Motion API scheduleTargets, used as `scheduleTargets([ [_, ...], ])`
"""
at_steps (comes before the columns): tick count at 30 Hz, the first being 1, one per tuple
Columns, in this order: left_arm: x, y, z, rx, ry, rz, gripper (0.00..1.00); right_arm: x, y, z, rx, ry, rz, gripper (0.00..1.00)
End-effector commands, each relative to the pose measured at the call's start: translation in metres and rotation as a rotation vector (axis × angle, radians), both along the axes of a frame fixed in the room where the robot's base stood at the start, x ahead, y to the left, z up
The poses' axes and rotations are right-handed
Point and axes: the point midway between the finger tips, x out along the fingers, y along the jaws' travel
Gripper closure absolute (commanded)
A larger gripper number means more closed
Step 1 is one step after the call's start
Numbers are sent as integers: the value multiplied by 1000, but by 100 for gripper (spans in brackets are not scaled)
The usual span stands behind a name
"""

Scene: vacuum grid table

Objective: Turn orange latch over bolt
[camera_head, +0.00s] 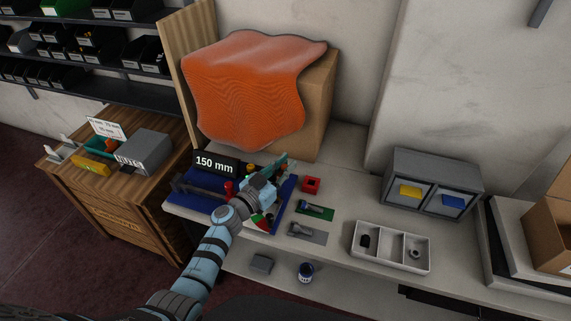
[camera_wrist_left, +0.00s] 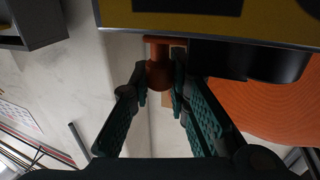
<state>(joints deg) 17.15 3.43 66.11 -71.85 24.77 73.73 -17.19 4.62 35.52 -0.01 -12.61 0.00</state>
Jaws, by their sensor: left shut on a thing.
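The orange latch (camera_wrist_left: 158,72) shows in the left wrist view as a rounded orange piece under a flat bar, at the edge of a yellow and black part. My left gripper (camera_wrist_left: 158,84) has its teal fingers on both sides of it and is shut on it. In the head view my left gripper (camera_head: 277,168) is over the blue fixture (camera_head: 289,188) at the left of the table, and the arm hides much of that fixture. I cannot make out the bolt or how far the latch is turned. My right gripper is in neither view.
A "150 mm" sign (camera_head: 214,164) stands just left of the gripper. A red block (camera_head: 311,185), a green pad (camera_head: 318,211) and a white divided tray (camera_head: 390,247) lie to the right. A cardboard box under an orange cloth (camera_head: 245,85) stands behind.

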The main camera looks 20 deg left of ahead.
Motion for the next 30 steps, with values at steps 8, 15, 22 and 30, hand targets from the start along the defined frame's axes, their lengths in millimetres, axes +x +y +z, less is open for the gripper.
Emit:
scheduleTargets([
  [8,-8,3,1,1,2,-170,100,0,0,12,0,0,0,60],
  [15,-16,6,-1,1,1,-329,100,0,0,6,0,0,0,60],
  [22,-21,8,-1,1,1,-427,100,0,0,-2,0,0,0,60],
  [30,-23,8,0,-1,2,-463,100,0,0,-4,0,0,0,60],
])
